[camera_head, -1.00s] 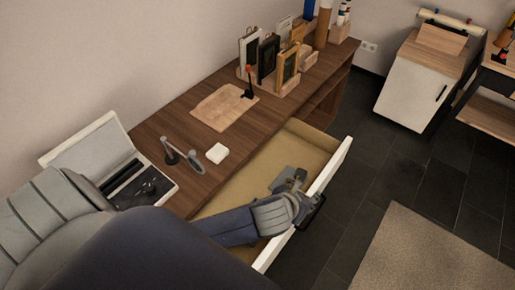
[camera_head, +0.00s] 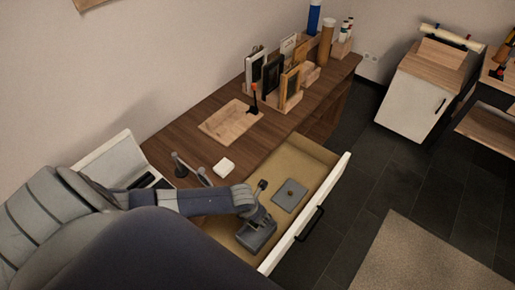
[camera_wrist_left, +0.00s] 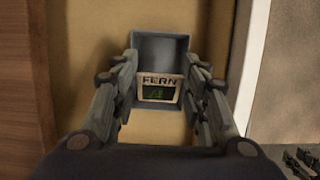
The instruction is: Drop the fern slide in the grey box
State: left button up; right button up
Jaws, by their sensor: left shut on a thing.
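The fern slide (camera_wrist_left: 158,82), a small pale frame with a dark green picture and the word FERN, is between the fingers of my left gripper (camera_head: 257,208) in the left wrist view. The gripper is shut on it. The grey box (camera_wrist_left: 161,49) shows behind the slide, open at the top, with its lower part hidden by the slide and fingers. In the head view, the box (camera_head: 257,239) is inside the open drawer, below my gripper and partly covered by it. The slide cannot be made out there.
A flat grey plate with a dark knob (camera_head: 284,203) lies on the drawer floor beside the box. The drawer's white front (camera_head: 332,184) is on the right.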

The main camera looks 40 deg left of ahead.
pick_arm(q)
jog(key=shift+f+b, duration=3.2)
jog(key=shift+f, duration=1.1)
jog(key=shift+f+b, duration=1.3)
jog(key=shift+f, duration=0.55)
jog(key=o, duration=0.8)
jog(key=shift+o, duration=0.7)
jog(key=shift+r, duration=0.15)
